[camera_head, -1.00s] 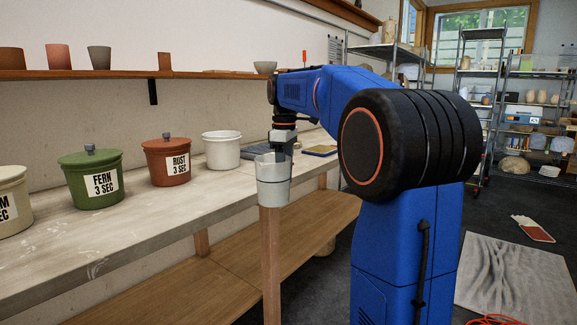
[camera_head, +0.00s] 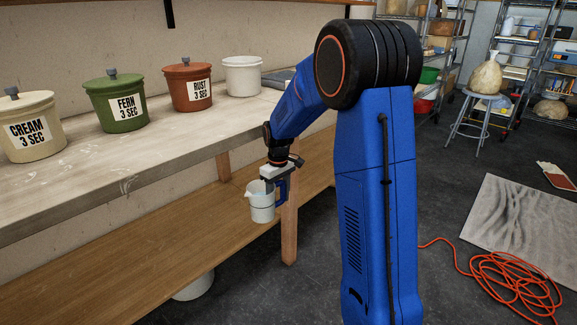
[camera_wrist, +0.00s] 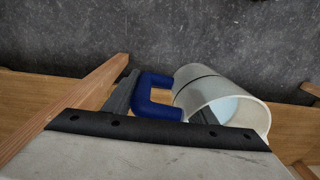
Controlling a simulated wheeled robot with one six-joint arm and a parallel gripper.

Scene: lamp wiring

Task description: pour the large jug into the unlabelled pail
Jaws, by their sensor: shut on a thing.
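A white jug (camera_head: 262,206) with a blue handle (camera_head: 281,190) hangs from my gripper (camera_head: 279,182), which is shut on the handle. The jug is about upright, below the bench top and in front of the lower shelf. In the wrist view the jug (camera_wrist: 222,98) shows its open mouth with pale blue inside, and a grey finger of my gripper (camera_wrist: 132,95) lies against the blue handle (camera_wrist: 150,97). A white pail without a label (camera_head: 243,78) stands open on the bench, at the right end of the row of pails. Its inside is hidden.
The bench (camera_head: 130,183) also holds lidded pails labelled CREAM (camera_head: 33,130), FERN (camera_head: 115,102) and RUST (camera_head: 188,87). A bench leg (camera_head: 290,225) stands close by the jug. The lower shelf (camera_head: 100,285) is bare. An orange cable (camera_head: 510,285) lies on the floor at right.

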